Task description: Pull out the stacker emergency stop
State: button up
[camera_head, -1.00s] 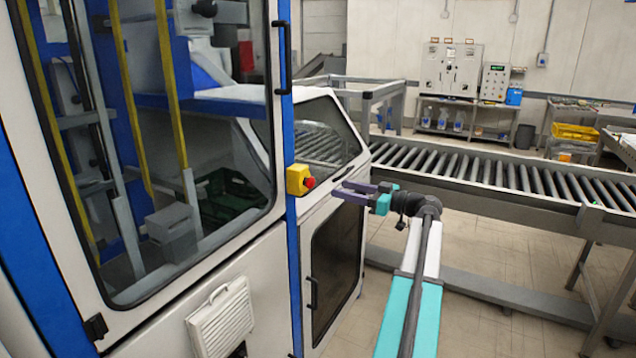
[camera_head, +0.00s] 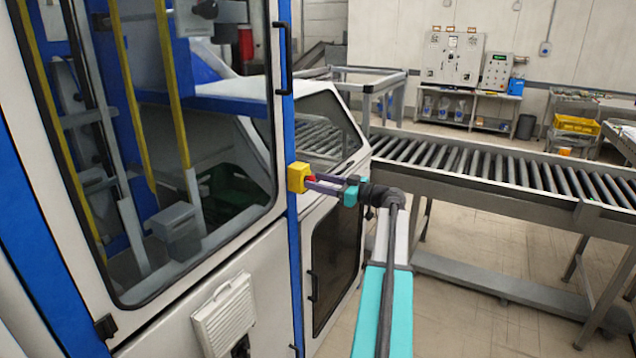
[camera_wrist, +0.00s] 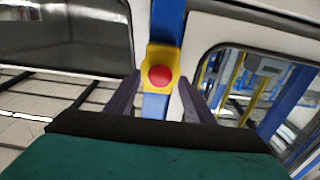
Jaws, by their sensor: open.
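The stacker emergency stop is a red round button on a yellow box (camera_head: 297,177), fixed to the blue post of the machine. The red button (camera_wrist: 160,77) shows whole in the wrist view, in the middle of the box. In the head view my fingers partly cover the button. My gripper (camera_head: 312,182) is open, with its purple fingers reaching left to the button. In the wrist view the two fingertips (camera_wrist: 160,82) stand apart, one on each side of the button. I cannot tell whether they touch it.
The stacker cabinet (camera_head: 250,265) with windows and a black door handle (camera_head: 282,58) fills the left. A roller conveyor (camera_head: 480,175) runs behind my arm to the right. A control cabinet (camera_head: 453,60) stands at the back wall. Open floor lies at the lower right.

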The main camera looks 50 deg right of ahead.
grip_shut()
jog(key=shift+s+d+f+b, duration=0.1)
jog(key=shift+s+f+b, duration=0.2)
jog(key=shift+b, duration=0.85)
jog(key=shift+s+r+b, duration=0.2)
jog(key=shift+s+b, duration=0.15)
jog(key=shift+b, duration=0.55)
grip_release()
jog(key=shift+r, duration=0.1)
